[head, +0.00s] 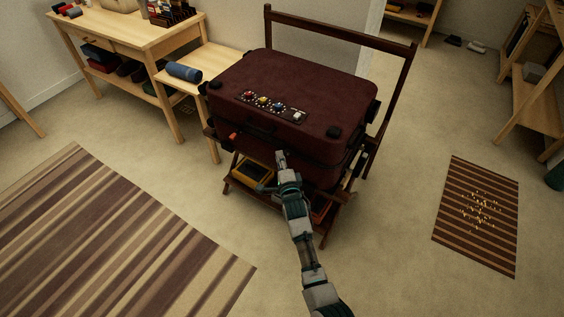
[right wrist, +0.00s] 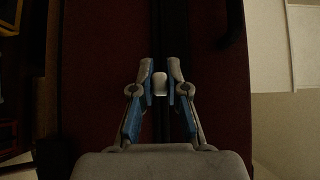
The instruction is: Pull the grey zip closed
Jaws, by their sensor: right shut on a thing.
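The dark red suitcase (head: 300,85) lies flat on a wooden stand, and its lid looks down. My right gripper (head: 281,156) reaches its front side from below. In the right wrist view its two fingers are shut on a small pale grey zip pull (right wrist: 160,83). The pull sits on a dark zip band (right wrist: 166,25) that runs along the red side (right wrist: 100,70). In the head view my gripper hides the pull. A small orange piece (head: 233,136) shows on the suitcase's front, left of my gripper. My left gripper is not in view.
The stand's back rail (head: 340,32) rises behind the suitcase. A side table with a blue roll (head: 184,72) stands close on the left. A striped rug (head: 110,240) and a small mat (head: 478,215) lie on otherwise open floor.

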